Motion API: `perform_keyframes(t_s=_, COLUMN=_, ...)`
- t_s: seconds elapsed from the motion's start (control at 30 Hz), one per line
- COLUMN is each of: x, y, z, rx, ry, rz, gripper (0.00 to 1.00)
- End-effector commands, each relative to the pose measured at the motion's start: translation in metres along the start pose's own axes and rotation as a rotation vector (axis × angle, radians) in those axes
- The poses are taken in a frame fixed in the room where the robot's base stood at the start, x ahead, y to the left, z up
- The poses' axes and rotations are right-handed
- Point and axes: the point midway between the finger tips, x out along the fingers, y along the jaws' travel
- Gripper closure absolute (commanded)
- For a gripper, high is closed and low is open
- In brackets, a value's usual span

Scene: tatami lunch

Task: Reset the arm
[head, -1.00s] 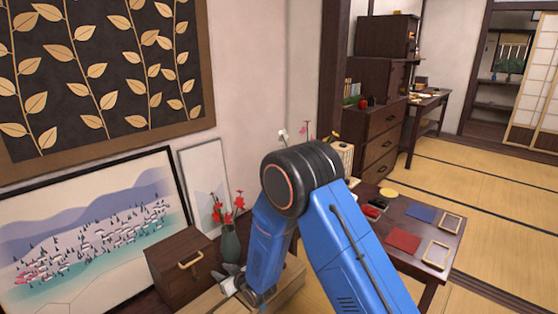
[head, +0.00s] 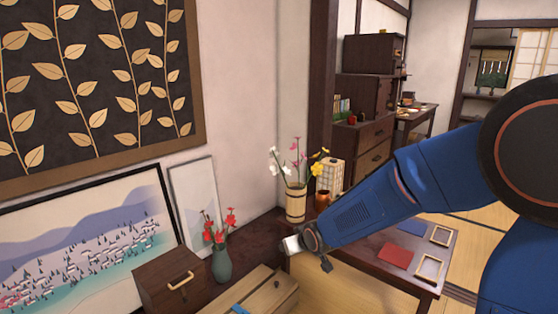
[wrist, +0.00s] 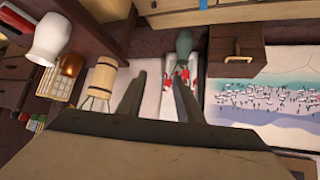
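My blue arm reaches from the right side of the head view toward the left. Its gripper (head: 293,244) hangs above the dark sideboard's edge, right of the green vase with red flowers (head: 222,262) and below the wooden bucket vase (head: 296,202). In the wrist view my gripper (wrist: 157,95) shows two dark fingers spread apart with nothing between them. The green vase (wrist: 184,42) and the bucket vase (wrist: 102,76) lie beyond the fingers in that view.
A brown box with a handle (head: 176,284) and a light wooden box (head: 262,296) stand at lower left. A copper pot (head: 322,200) and paper lantern (head: 331,174) stand by the pillar. A low table (head: 385,276) with a red mat (head: 396,257) sits behind my arm.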

Motion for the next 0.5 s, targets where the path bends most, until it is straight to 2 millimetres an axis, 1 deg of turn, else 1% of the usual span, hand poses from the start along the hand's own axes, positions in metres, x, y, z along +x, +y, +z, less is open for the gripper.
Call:
perform_keyframes(t_s=0.03, x=-0.018, y=0.011, z=0.001, rx=0.014, ry=-0.009, rz=0.015, gripper=0.67)
perform_keyframes(t_s=0.17, x=-0.059, y=0.035, z=0.012, rx=0.047, ry=-0.052, rz=0.047, gripper=0.67)
perform_keyframes(t_s=0.2, x=-0.072, y=0.041, z=0.016, rx=0.058, ry=-0.065, rz=0.057, gripper=0.67)
perform_keyframes(t_s=0.37, x=-0.123, y=0.063, z=0.036, rx=0.103, ry=-0.117, rz=0.092, gripper=0.67)
perform_keyframes(t_s=0.5, x=-0.167, y=0.077, z=0.057, rx=0.143, ry=-0.161, rz=0.121, gripper=0.67)
